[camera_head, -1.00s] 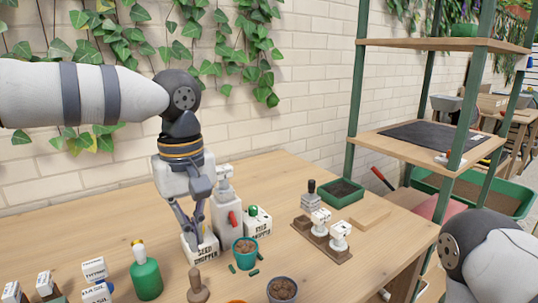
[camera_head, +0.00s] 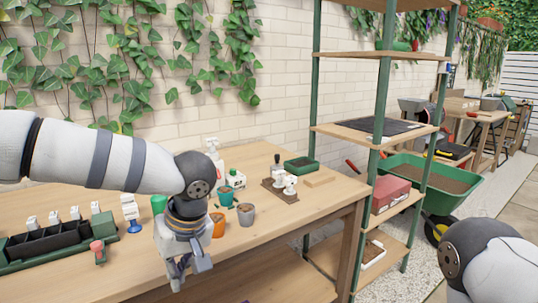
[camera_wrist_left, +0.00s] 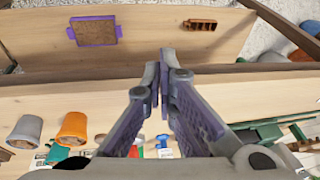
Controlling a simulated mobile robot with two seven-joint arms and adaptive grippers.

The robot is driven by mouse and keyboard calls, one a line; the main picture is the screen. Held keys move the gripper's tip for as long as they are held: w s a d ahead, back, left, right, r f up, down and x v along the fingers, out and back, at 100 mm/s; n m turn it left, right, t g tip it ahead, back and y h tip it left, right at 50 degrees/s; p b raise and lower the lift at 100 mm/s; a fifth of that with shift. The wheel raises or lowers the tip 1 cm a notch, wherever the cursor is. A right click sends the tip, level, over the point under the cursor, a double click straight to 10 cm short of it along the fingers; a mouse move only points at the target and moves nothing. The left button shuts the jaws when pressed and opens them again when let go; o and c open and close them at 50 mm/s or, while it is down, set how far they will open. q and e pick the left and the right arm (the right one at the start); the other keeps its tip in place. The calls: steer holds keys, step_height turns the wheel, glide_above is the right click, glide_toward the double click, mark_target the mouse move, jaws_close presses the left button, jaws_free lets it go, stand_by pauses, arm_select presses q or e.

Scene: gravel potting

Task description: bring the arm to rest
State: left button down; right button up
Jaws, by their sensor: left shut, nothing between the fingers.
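My left gripper (camera_head: 178,282) points down at the table's front edge, in front of the pots. In the left wrist view its two fingers (camera_wrist_left: 161,72) meet at the tips with nothing between them. My right arm shows only as a link at the lower right of the head view, and its gripper is out of the picture. The wooden table (camera_head: 120,262) lies under and behind the left gripper. An orange pot (camera_head: 219,226) and a grey pot (camera_head: 245,214) stand close behind it to the right. Both also show at the lower left of the wrist view.
A dark rack (camera_head: 45,240) with white-topped labels stands at the left. A teal pot (camera_head: 226,196), a wooden stamp tray (camera_head: 275,193) and a green tray (camera_head: 301,164) are farther back. A green-post shelf (camera_head: 375,170) stands right. In the wrist view, a purple tray (camera_wrist_left: 94,19) lies on the lower shelf.

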arm_select(q)
steer(key=s+a+f+m+t+y, duration=0.1)
steer(key=s+a+f+m+t, duration=0.15)
steer(key=f, duration=0.75)
steer(key=s+a+f+m+t, duration=0.1)
steer(key=s+a+f+m, duration=0.15)
steer(key=f, duration=0.75)
steer(key=s+f+m+g+h, duration=0.1)
steer(key=s+f+g+h, duration=0.1)
steer(key=s, duration=1.3)
steer(key=s+a+f+m+g+h, duration=0.1)
steer(key=s+g, duration=0.4)
steer(key=s, duration=1)
step_height(320, 180, down, 3)
steer(key=shift+r+h, duration=0.15)
steer(key=shift+h, duration=0.45)
